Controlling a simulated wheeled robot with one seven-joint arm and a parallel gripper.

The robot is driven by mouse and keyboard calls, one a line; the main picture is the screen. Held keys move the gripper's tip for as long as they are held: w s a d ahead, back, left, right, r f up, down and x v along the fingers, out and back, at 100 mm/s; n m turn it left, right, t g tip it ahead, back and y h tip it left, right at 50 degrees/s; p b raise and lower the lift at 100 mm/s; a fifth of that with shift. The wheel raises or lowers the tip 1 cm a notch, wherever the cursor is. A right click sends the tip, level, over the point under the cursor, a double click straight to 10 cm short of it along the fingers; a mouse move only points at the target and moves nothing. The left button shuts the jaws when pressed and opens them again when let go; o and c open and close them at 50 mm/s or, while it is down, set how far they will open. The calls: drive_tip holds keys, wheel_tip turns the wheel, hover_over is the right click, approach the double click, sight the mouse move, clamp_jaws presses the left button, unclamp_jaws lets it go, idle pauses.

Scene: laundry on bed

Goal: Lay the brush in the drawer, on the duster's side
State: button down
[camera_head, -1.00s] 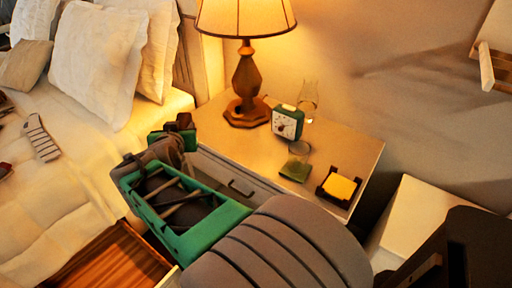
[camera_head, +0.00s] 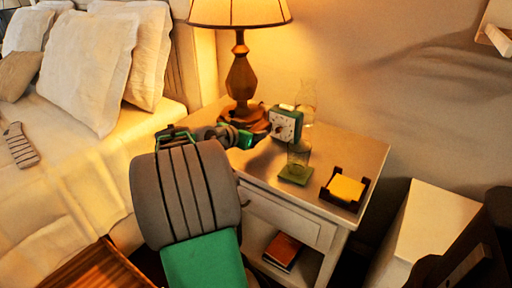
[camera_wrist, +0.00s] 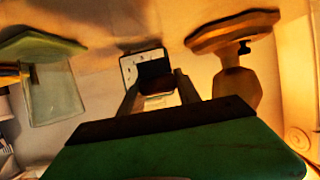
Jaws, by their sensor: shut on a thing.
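My gripper (camera_head: 248,137) reaches over the nightstand's back left, close to the lamp base and the clock. In the wrist view its two fingers (camera_wrist: 158,88) are shut on a small dark block, which I take to be the brush (camera_wrist: 156,72). The block shows in front of the clock's white dial; its full shape is hidden. I cannot make out the duster.
A white box (camera_head: 425,235) stands at right.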

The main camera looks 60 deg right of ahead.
sight(255, 151)
drive_tip(key=shift+w+d+f, duration=0.15)
drive_tip(key=shift+d+f, duration=0.55)
drive_tip(key=shift+f, duration=0.1)
drive_tip(key=shift+w+d+f+b, duration=0.15)
drive_tip(key=shift+f+b, duration=0.3)
drive_tip(key=shift+f, duration=0.55)
drive_tip(key=shift+w+d+f+b, duration=0.15)
drive_tip(key=shift+f+b, duration=0.25)
drive_tip(key=shift+f, duration=0.55)
drive_tip(key=shift+s, duration=0.15)
drive_tip(key=shift+f, duration=0.2)
drive_tip(key=c, duration=0.9)
unclamp_jaws()
drive_tip(key=shift+o, duration=0.2)
